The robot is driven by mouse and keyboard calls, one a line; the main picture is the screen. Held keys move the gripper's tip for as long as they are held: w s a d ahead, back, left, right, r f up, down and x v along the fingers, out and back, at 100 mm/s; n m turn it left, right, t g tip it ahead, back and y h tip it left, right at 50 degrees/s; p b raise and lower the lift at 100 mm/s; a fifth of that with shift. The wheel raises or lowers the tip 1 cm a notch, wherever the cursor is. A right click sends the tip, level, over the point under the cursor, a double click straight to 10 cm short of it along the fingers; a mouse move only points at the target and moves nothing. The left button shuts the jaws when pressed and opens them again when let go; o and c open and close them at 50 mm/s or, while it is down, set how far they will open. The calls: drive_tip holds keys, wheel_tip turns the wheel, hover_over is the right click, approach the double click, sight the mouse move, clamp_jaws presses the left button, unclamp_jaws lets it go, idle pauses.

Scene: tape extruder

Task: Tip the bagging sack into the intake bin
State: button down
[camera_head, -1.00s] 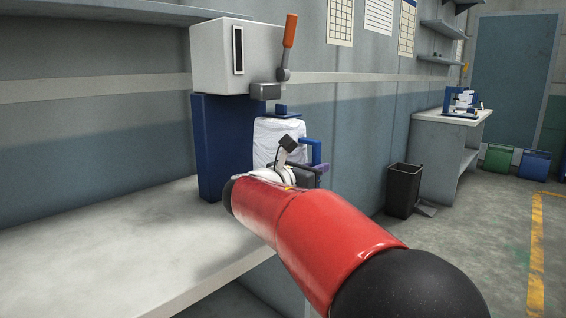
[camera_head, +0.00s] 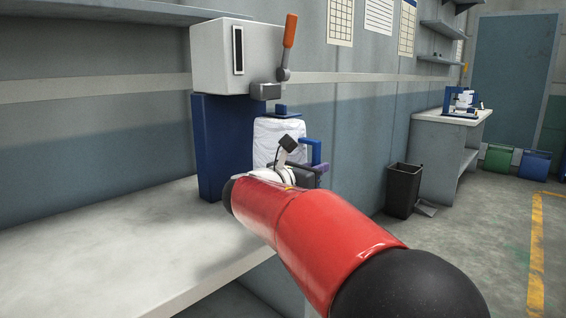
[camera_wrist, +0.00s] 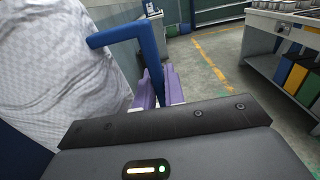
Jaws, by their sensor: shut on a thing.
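The white, wrinkled sack (camera_head: 278,138) is upright at the blue machine, beyond my wrist. It fills the left of the wrist view (camera_wrist: 55,70). A blue angled handle (camera_wrist: 128,35) sticks out from its side and also shows in the head view (camera_head: 314,148). My gripper (camera_wrist: 163,88) has purple fingers, shut on the lower part of this handle. In the head view my arm hides the sack's lower part. A black open bin (camera_head: 404,190) stands on the floor to the right; I cannot tell whether it is the intake bin.
The blue column (camera_head: 218,145) carries a grey box (camera_head: 222,55) with an orange-handled lever (camera_head: 290,30). The pale bench (camera_head: 120,235) is bare at left. Green (camera_head: 498,158) and blue (camera_head: 535,165) bins stand at the back. The floor at right is free.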

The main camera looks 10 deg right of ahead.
sight(314, 152)
drive_tip(key=shift+r, duration=0.1)
drive_tip(key=shift+r+p, duration=0.35)
drive_tip(key=shift+r, duration=1.6)
